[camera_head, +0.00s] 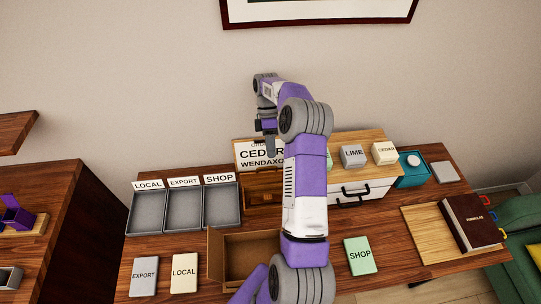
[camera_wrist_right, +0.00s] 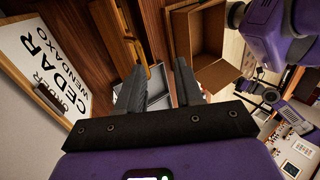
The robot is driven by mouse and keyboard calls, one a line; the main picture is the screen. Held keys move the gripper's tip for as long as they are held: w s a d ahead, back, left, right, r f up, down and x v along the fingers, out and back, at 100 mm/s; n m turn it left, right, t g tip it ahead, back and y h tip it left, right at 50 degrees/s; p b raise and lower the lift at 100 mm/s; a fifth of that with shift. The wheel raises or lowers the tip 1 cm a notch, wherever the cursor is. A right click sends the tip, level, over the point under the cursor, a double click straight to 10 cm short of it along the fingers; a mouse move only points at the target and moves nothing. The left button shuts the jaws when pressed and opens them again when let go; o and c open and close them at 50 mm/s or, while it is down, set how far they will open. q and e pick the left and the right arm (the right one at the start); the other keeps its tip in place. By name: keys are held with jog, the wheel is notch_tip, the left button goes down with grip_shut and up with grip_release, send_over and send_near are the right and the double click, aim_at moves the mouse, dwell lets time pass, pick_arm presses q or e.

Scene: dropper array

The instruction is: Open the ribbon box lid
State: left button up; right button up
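A brown wooden box (camera_head: 262,199) stands below the CEDAR sign in the head view, partly hidden by my right arm. It may be the ribbon box; no label on it is readable. In the right wrist view, a dark wooden piece with an orange-brown edge (camera_wrist_right: 134,44) shows beyond the fingers, and I cannot tell whether it is the lid. My right gripper (camera_head: 268,151) is above the box, in front of the sign. In the right wrist view its two fingers (camera_wrist_right: 160,88) are apart with nothing between them. My left gripper is not seen.
An open cardboard box (camera_head: 216,254) stands at the front. Grey trays (camera_head: 142,214) marked LOCAL, EXPORT and SHOP stand left of the wooden box. The CEDAR sign (camera_head: 245,152) is close behind the gripper. Front right has a book (camera_head: 470,222).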

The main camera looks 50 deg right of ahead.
notch_tip(320, 180, up, 3)
jog(key=shift+f, duration=0.15)
dwell(0.6)
